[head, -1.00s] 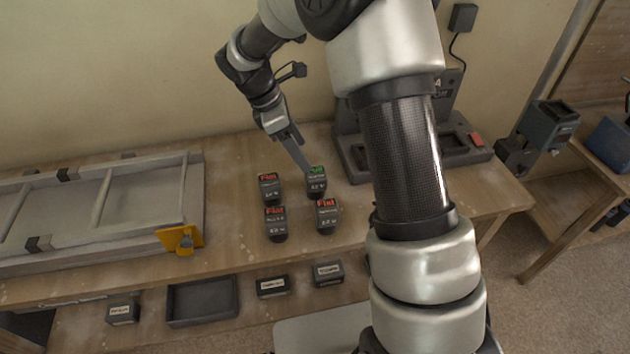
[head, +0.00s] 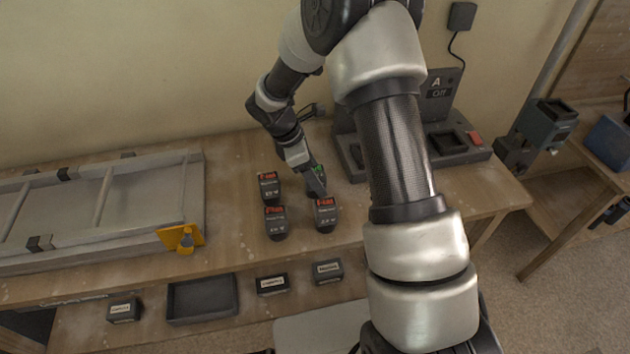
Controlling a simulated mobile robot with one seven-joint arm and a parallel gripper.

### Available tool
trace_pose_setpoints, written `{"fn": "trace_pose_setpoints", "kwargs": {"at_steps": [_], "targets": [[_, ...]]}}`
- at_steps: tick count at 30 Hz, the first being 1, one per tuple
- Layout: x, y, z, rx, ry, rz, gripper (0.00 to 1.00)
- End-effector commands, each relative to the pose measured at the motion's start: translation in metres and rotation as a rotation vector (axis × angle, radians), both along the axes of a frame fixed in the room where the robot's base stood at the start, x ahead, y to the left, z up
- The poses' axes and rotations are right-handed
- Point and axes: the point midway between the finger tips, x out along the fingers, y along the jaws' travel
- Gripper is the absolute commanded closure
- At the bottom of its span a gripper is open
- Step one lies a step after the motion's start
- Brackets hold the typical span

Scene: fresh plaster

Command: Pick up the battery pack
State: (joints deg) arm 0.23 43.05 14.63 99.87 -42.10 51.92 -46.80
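Several dark battery packs stand in a cluster on the wooden bench. Three have red tops, apparently reading "Flat": the back left pack (head: 269,187), the front left pack (head: 275,223) and the front right pack (head: 325,215). The back right pack (head: 321,172) has a green top and is now largely hidden by my gripper (head: 317,188). My gripper points down at this green-topped pack, its fingers overlapping it in the view. I cannot tell whether they touch it, or whether the fingers are open or shut.
A dark charger (head: 459,157) with an "A Off" display stands right, partly behind my arm. A grey ladder-like frame (head: 105,200) with a yellow clamp (head: 184,240) lies left. A lower shelf holds an empty tray (head: 203,322) and small labelled boxes. Bench left of the packs is clear.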

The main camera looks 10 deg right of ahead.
Motion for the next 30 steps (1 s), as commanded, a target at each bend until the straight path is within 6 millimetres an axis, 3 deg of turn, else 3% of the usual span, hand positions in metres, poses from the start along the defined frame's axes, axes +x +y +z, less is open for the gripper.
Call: {"fn": "trace_pose_setpoints", "kwargs": {"at_steps": [2, 12, 20, 30], "targets": [[0.0, 0.0, 0.0, 0.0, 0.0, 0.0, 0.36], [0.001, 0.0, 0.001, -0.001, -0.001, 0.0, 0.9], [0.001, 0.0, 0.006, -0.001, -0.003, 0.001, 0.9], [0.002, 0.0, 0.068, 0.0, -0.006, 0.0, 0.9]]}}
